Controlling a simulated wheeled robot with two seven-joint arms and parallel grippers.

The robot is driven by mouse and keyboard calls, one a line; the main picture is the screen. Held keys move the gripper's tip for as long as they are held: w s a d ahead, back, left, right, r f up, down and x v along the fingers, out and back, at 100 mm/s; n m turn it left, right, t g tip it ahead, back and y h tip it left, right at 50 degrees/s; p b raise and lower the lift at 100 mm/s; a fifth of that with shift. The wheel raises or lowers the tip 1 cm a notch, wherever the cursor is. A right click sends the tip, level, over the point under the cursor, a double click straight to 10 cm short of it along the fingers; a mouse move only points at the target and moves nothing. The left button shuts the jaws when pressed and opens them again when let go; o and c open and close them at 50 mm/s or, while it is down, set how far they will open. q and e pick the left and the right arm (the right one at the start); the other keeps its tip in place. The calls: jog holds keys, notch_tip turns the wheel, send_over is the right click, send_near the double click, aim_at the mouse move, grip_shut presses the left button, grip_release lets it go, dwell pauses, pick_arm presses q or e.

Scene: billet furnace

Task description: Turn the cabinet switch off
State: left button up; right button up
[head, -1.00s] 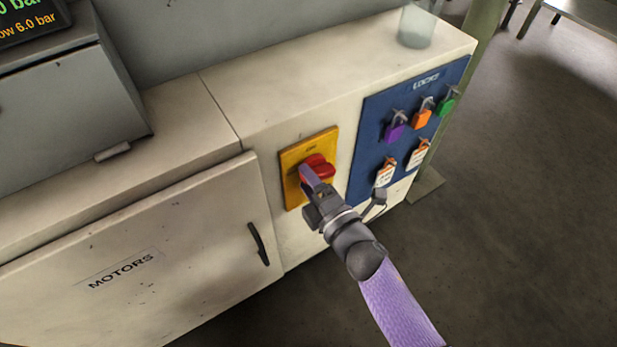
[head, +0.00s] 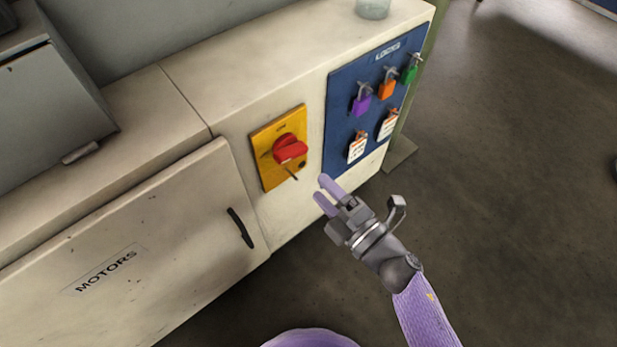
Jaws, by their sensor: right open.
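The cabinet switch is a red rotary handle (head: 290,149) on a yellow plate (head: 267,159) on the front of the pale cabinet (head: 230,105). The handle lies roughly crosswise, pointing to the right in the picture. Small lettering above the handle is too small to read surely. My right gripper (head: 322,192) is open and empty, with its two purple fingers apart. It is below and to the right of the switch, clear of it, in front of the cabinet. My left gripper is not in view.
A blue lock board (head: 340,120) right of the switch holds purple (head: 362,105), orange (head: 387,90) and green (head: 409,74) padlocks and two white tags. The MOTORS door (head: 160,240) with a black handle (head: 240,228) is at left. Open floor (head: 500,200) lies to the right.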

aim_at(298, 156)
jog(key=shift+m, duration=0.7)
jog(key=w+a+b, duration=0.1)
jog(key=w, duration=0.1)
jog(key=w+a+b, duration=0.1)
jog(key=w, duration=0.1)
jog(key=w+a+f+b, duration=0.1)
jog(key=w, duration=0.2)
jog(key=shift+a, duration=0.1)
jog(key=shift+w+a+r, duration=0.1)
jog(key=shift+w+a, duration=0.25)
jog(key=shift+w, duration=0.2)
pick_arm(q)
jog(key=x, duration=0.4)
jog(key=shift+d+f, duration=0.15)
pick_arm(e)
jog(key=shift+c, duration=0.3)
jog(key=c, duration=0.7)
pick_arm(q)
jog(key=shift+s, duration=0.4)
pick_arm(e)
grip_shut()
